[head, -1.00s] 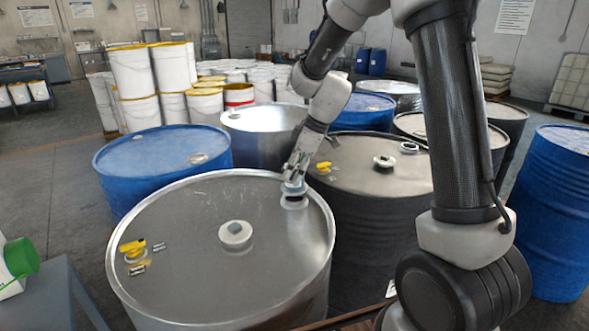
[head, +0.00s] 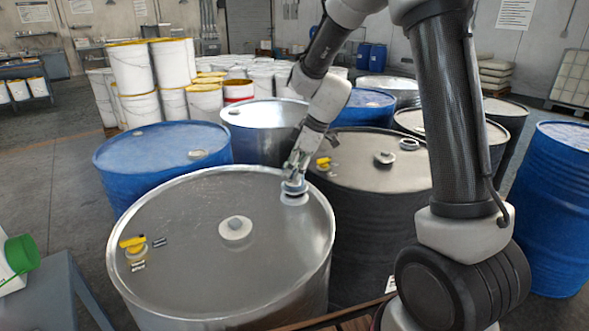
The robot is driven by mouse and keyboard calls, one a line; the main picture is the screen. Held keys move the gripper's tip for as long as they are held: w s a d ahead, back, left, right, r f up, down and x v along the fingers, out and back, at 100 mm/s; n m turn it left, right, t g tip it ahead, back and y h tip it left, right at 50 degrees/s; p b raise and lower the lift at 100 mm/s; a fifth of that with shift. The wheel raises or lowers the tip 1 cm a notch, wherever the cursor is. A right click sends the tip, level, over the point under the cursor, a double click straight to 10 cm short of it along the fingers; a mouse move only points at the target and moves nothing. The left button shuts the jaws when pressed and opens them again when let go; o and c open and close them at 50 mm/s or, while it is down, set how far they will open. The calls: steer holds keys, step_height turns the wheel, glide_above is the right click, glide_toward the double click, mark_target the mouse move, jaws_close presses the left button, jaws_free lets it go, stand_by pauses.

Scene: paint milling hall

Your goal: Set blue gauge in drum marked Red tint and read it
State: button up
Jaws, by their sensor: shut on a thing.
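My gripper (head: 294,180) points down at the right rear part of the lid of the open-standing silver steel drum (head: 190,275). It is shut on a small bluish-grey piece, which looks like the blue gauge (head: 294,188). The piece is right above a pale round fitting (head: 293,199) on the lid. I cannot tell whether it touches the fitting or sits in it. The gauge's face cannot be read. No marking "Red tint" is legible on any drum.
The silver lid also bears a pale central knob (head: 235,228) and a yellow tap (head: 133,243) with small dark labels. A dark drum (head: 372,235) stands close at right, a blue drum (head: 160,165) behind left. A grey table (head: 65,285) with a green-capped container (head: 20,255) is at left.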

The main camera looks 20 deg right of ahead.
steer(key=shift+f, duration=0.85)
steer(key=o, duration=1.3)
steer(key=v, duration=1.2)
